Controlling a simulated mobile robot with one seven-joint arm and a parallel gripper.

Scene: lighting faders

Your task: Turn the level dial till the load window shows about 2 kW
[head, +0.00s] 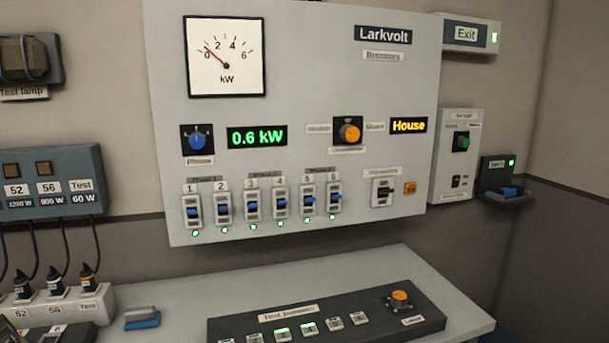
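The level dial (399,296) is an orange knob on the right end of the black test dimmers box (270,325), with a small label that seems to read "Level" below it. The box lies on the grey table under the wall panel. The load window (257,136) on the white Larkvolt panel (310,80) shows "0.6 kW" in green digits. The round-scale kW meter (226,57) above it has its red needle a little past 0. My gripper is not in this view.
The panel also bears a blue phase knob (197,142), an orange selector (350,132) beside a "House" display (408,125), and several numbered breakers. A socket strip (60,308) with plugs and a blue-and-grey block (142,318) lie at left. Table around the dial's right is clear.

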